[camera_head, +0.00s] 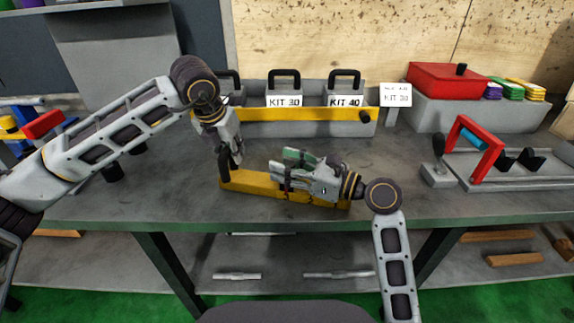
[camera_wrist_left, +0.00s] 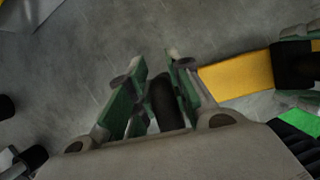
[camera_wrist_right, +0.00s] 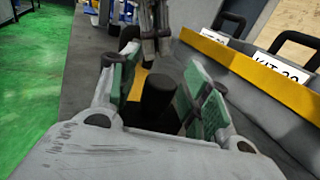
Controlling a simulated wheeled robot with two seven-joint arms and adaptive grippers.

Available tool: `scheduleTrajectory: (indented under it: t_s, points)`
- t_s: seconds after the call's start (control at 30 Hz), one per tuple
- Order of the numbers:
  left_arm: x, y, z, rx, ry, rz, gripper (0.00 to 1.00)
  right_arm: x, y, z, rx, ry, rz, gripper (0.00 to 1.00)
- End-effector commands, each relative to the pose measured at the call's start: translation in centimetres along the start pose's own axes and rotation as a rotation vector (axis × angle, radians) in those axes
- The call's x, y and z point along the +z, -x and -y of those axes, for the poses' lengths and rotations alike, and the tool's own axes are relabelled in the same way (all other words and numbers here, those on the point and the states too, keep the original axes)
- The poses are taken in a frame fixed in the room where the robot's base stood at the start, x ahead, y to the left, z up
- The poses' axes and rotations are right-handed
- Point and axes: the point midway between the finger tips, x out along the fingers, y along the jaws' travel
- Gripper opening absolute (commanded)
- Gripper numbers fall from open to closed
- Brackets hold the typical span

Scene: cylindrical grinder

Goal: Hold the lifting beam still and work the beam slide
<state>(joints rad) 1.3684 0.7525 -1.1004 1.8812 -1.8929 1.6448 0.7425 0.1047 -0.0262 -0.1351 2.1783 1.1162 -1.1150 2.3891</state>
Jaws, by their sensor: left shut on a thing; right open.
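The yellow lifting beam (camera_head: 258,186) lies along the front of the grey table. My left gripper (camera_head: 231,160) comes down on its left end. In the left wrist view that gripper (camera_wrist_left: 160,75) is shut on an upright black handle (camera_wrist_left: 166,103). The beam (camera_wrist_left: 236,78) runs off to the right there, with a black slide (camera_wrist_left: 293,66) around it. My right gripper (camera_head: 290,166) is over the middle of the beam and hides part of it. In the right wrist view its open fingers (camera_wrist_right: 162,80) stand either side of a black knob (camera_wrist_right: 157,97); contact is unclear.
Behind the beam stands a grey bin with a yellow front rail (camera_head: 290,114) and black-handled kit boxes (camera_head: 284,88). A red-handled fixture (camera_head: 478,148) and a red box (camera_head: 448,77) are on the right. The table's front edge is close to the beam.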

Motion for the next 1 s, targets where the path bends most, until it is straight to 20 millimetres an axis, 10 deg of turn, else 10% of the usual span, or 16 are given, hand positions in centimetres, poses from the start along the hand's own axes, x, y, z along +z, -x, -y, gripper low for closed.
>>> scheduleTrajectory:
  t_s: [0.47, 1.0]
  points:
    - [0.1, 0.0, -0.2, 0.004, 0.004, 0.0, 0.0, -0.1, 1.7, 0.1, -0.002, -0.001, -0.002, 0.47]
    - [0.1, 0.0, -0.3, 0.005, 0.004, 0.0, 0.0, -0.1, 9.3, 0.0, -0.002, 0.001, -0.002, 0.47]
